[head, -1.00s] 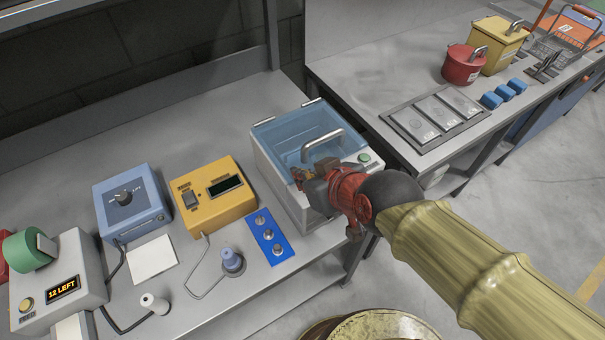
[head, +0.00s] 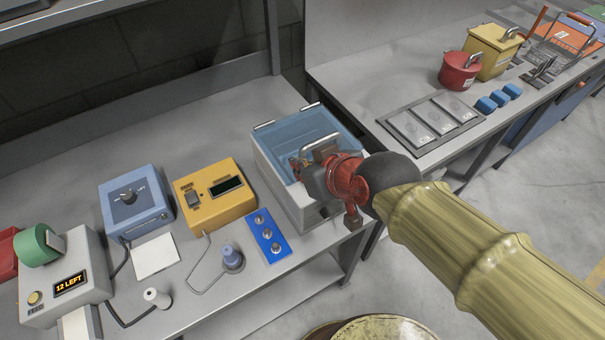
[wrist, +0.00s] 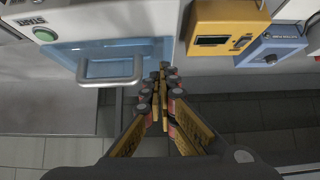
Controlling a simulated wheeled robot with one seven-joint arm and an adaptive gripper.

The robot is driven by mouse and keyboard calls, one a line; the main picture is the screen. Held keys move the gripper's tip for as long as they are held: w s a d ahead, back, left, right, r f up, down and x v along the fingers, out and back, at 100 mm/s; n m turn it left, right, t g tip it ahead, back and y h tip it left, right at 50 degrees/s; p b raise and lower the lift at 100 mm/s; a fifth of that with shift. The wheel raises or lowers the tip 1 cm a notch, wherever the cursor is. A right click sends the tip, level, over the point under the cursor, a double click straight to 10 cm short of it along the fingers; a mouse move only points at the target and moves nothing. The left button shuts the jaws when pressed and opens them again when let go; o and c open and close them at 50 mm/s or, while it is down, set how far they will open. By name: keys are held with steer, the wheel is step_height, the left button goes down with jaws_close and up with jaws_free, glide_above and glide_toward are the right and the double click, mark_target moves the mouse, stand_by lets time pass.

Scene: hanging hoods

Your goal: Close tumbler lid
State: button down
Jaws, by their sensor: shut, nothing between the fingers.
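The tumbler (head: 277,187) is a pale box on the bench with a see-through blue lid (head: 296,134). The lid lies over the box top, with hinges along its back edge; I cannot tell whether it is fully seated. Its grey bar handle (head: 319,146) is partly behind my gripper. In the wrist view the lid (wrist: 150,52) and handle (wrist: 112,79) show at the upper left. My gripper (head: 297,168) is over the tumbler's front part, its fingers together and empty. In the wrist view its fingertips (wrist: 161,80) are just right of the handle, not around it.
A yellow box with a display (head: 213,188), a blue knob box (head: 136,199) and a blue button strip (head: 267,236) stand left of the tumbler. A green start button (wrist: 45,34) is on the tumbler. A second bench on the right holds a red pot (head: 459,71).

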steer(key=s+d+r+p, duration=0.2)
steer(key=s+d, duration=0.3)
steer(key=s, duration=0.2)
steer(key=shift+s, duration=0.4)
steer(key=shift+d+f, duration=0.1)
steer(key=s+d+m+g+h, duration=0.2)
steer(key=d+m+h, duration=0.3)
steer(key=d, duration=1.1)
steer(key=shift+s+f+m, duration=0.15)
steer(key=shift+s+m, duration=0.05)
steer(key=shift+m, duration=0.7)
steer(key=c, duration=2.6)
jaws_free()
